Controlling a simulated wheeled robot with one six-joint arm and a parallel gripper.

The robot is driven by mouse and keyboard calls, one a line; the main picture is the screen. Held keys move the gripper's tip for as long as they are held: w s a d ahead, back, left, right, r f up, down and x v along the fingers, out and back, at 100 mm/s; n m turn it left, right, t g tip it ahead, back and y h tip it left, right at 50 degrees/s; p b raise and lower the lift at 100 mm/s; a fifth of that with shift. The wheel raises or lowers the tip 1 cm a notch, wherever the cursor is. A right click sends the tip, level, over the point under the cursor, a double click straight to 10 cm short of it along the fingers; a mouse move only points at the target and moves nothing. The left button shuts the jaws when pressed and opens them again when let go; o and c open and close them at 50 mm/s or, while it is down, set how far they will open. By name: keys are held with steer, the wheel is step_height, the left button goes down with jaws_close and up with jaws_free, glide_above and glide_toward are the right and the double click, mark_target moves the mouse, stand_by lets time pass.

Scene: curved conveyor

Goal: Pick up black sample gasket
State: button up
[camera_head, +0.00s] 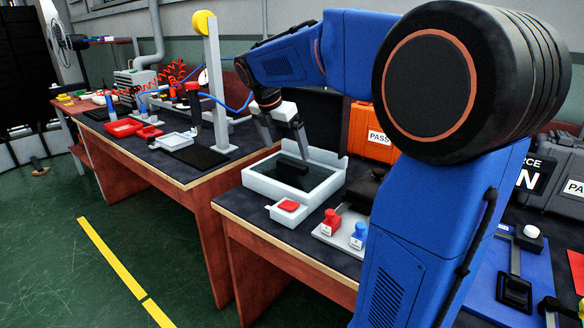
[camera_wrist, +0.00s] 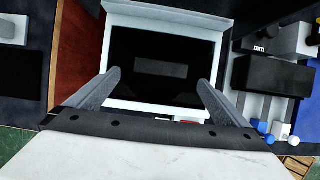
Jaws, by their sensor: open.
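The black sample gasket (camera_head: 293,166) looks like a dark flat bar lying in a white-rimmed tray (camera_head: 268,189) with a dark floor. In the wrist view the gasket (camera_wrist: 160,68) is a slightly lighter dark rectangle near the middle of the tray (camera_wrist: 165,16). My gripper (camera_head: 285,147) is above the tray, with its fingers pointing down. In the wrist view my gripper (camera_wrist: 159,78) is open and empty, one finger on each side of the gasket's line. The exact height gap is hard to tell.
A small white box with a red piece (camera_head: 289,205) stands in front of the tray. Red (camera_head: 330,222) and blue (camera_head: 358,236) weights stand to its right. An orange case (camera_head: 372,134) is behind. A gap separates this bench from the left bench (camera_head: 180,172).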

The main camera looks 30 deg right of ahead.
mark_target(292, 163)
steer(key=shift+x, duration=3.2)
steer(key=shift+s+d, duration=0.1)
steer(key=c, duration=0.9)
